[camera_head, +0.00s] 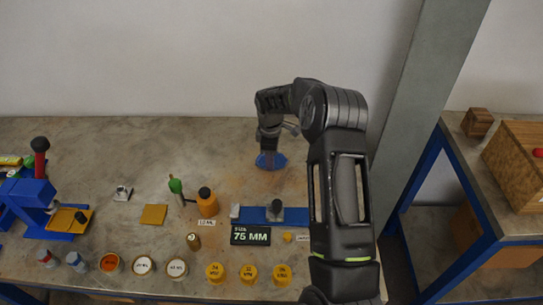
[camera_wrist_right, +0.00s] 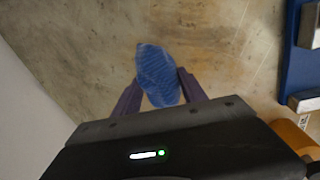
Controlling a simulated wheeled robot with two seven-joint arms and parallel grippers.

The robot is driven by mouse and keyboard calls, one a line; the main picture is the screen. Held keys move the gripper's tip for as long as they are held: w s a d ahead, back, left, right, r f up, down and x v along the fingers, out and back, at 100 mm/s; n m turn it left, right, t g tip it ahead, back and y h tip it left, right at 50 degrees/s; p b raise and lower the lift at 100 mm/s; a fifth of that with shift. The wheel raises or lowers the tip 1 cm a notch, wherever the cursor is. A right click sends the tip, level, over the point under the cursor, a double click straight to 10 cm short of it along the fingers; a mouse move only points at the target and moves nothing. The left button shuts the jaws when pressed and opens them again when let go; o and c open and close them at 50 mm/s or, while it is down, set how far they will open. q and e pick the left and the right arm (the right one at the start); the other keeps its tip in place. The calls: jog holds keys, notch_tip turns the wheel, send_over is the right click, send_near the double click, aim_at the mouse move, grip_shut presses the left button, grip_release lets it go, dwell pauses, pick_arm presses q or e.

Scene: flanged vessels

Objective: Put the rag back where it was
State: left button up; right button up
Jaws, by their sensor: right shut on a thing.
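The rag is a blue cloth (camera_head: 271,160), seen low over or on the back middle of the workbench in the head view. In the right wrist view the blue rag (camera_wrist_right: 158,75) sits between the fingertips. My right gripper (camera_head: 270,150) points down and is shut on the rag; its two fingers also show in the right wrist view (camera_wrist_right: 158,90). I cannot tell whether the rag touches the bench. My left gripper is not in view.
A blue vise (camera_head: 260,215) lies in front of the rag, with a display reading 75 MM (camera_head: 250,236). The bench's back left is clear.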

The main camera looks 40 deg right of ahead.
jog(key=o, duration=1.3)
jog(key=shift+f, duration=0.1)
jog(key=shift+r, duration=0.4)
notch_tip(320, 180, up, 11)
jog(key=a+b, duration=0.1)
jog(key=b, duration=0.1)
jog(key=shift+s+r, duration=0.2)
jog(key=shift+s, duration=0.2)
jog(key=shift+s+f, duration=0.1)
